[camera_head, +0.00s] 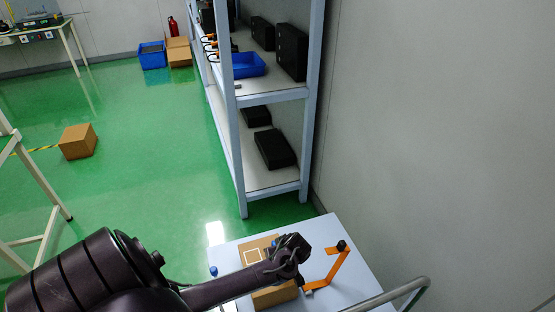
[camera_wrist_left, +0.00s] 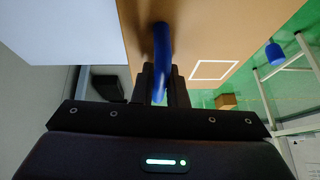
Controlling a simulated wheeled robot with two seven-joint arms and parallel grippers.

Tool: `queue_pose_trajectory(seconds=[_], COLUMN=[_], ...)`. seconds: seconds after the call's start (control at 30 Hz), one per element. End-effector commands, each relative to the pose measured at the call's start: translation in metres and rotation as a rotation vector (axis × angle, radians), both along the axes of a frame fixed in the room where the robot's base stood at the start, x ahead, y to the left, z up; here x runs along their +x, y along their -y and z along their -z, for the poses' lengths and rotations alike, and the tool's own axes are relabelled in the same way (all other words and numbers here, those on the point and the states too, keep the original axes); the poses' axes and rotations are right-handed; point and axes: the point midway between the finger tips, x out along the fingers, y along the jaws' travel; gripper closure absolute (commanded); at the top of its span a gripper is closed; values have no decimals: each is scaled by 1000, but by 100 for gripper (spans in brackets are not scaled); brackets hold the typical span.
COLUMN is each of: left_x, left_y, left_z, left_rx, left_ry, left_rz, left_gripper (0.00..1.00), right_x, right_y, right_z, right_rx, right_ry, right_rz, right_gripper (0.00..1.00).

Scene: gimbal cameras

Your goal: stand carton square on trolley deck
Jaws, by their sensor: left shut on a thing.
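The brown carton (camera_head: 258,244), with a white square outline on it, is at the trolley deck (camera_head: 345,283), a pale flat top at the bottom of the head view. My left gripper (camera_head: 290,252) is over the carton and hides part of it. In the left wrist view the carton (camera_wrist_left: 200,30) fills the upper middle, and my left gripper (camera_wrist_left: 160,90) is shut on a blue upright piece (camera_wrist_left: 161,45) against the carton's face. I cannot tell whether the carton rests on the deck or is just above it. My right gripper is out of view.
An orange bent strip (camera_head: 328,275) with a black knob lies on the deck, right of the carton. A blue knob (camera_head: 213,271) is at the deck's left. A grey tube handle (camera_head: 395,296) is at lower right. A shelf rack (camera_head: 240,150) stands behind, beside the wall.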

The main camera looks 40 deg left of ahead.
Motion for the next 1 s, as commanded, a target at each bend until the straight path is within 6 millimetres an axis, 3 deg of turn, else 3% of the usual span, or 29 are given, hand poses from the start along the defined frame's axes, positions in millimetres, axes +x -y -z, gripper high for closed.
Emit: queue_pose_trajectory(seconds=[0.23,0.27,0.47,0.77,1.0], left_x=[1,1,1,-1,-3], left_y=[0,0,0,1,14], left_z=[4,4,4,3,-28], left_rx=[0,0,0,0,2], left_ry=[2,2,2,0,3], left_rz=[-1,-1,0,1,3], left_gripper=[100,86,62,62,62], right_x=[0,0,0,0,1], right_y=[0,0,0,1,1], right_z=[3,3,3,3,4], right_rx=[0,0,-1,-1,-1], right_ry=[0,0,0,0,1], right_rz=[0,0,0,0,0], right_gripper=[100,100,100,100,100])
